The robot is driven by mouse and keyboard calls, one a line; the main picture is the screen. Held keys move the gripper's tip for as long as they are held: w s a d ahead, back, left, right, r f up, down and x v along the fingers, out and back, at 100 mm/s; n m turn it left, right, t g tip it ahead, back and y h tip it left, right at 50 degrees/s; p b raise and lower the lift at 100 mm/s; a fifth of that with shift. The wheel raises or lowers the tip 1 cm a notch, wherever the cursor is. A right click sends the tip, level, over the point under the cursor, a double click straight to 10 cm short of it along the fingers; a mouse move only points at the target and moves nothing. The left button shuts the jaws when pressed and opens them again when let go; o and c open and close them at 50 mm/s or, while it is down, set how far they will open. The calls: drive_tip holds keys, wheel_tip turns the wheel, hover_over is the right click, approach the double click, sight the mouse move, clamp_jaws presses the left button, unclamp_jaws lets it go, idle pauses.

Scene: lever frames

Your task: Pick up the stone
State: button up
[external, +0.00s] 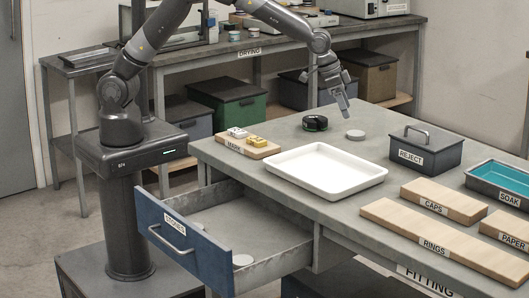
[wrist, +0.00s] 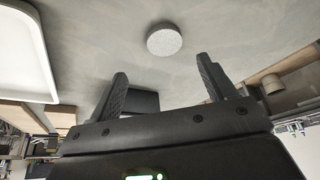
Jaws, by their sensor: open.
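A round, pale grey, speckled stone (external: 355,134) lies flat on the worktable, right of a black round object. It also shows in the wrist view (wrist: 164,40), beyond the gap between my fingertips and apart from them. My gripper (external: 342,113) hangs above the table close to this stone, pointing down. Its two fingers are spread and nothing is between them in the wrist view (wrist: 162,70). Another pale disc (external: 242,260) lies in the open drawer (external: 195,238) labelled STONES.
A white tray (external: 327,189) stands in front of the stone. A black round object with green (external: 315,123) is to its left, and a grey lidded REJECT box (external: 426,152) to its right. A MARK board (external: 246,148) holds small white and yellow pieces. The drawer sticks out at front left.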

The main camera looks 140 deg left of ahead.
sight(356, 133)
drive_tip(key=x, duration=0.2)
drive_tip(key=shift+w+a+f, duration=0.15)
drive_tip(key=shift+f, duration=0.2)
drive_tip(key=x, duration=0.5)
drive_tip(key=shift+s+a+f, duration=0.15)
drive_tip(key=shift+s+a, duration=0.1)
drive_tip(key=c, duration=1.1)
